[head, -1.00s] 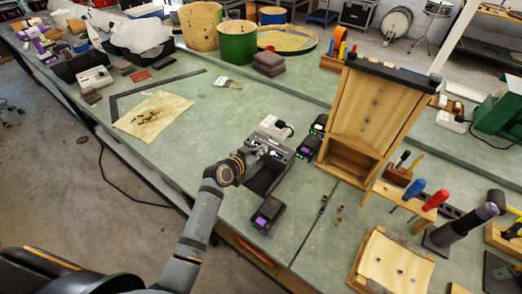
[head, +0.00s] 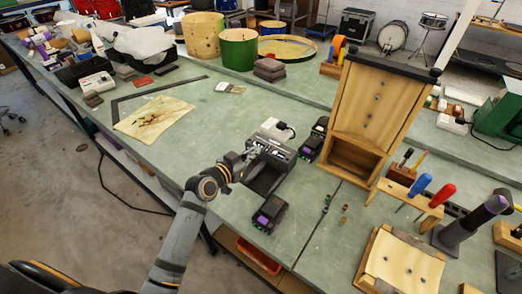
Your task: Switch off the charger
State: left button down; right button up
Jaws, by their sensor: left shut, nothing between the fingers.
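The charger (head: 270,178) is a dark grey box with an empty-looking dark bay, near the middle of the bench. A white box with a black plug (head: 275,128) sits just behind it. My left gripper (head: 254,154) is shut and empty, its tips at the upper left part of the charger. I cannot tell whether the tips touch it. The gripper hides part of the charger's left side, and I cannot make out the switch. My right gripper is not in view.
A dark battery pack (head: 269,214) stands in front of the charger, and more packs (head: 309,148) stand to its right. A tall wooden box (head: 375,115) rises right of those. The bench is clear left of the charger, up to a stained sheet (head: 154,116).

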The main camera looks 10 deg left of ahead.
pick_arm(q)
jog(key=v, duration=0.2)
jog(key=f+v, duration=0.1)
jog(key=v, duration=0.2)
jog(key=shift+a, duration=0.2)
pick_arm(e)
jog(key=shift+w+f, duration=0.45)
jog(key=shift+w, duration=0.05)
pick_arm(q)
jog(key=shift+s, duration=0.15)
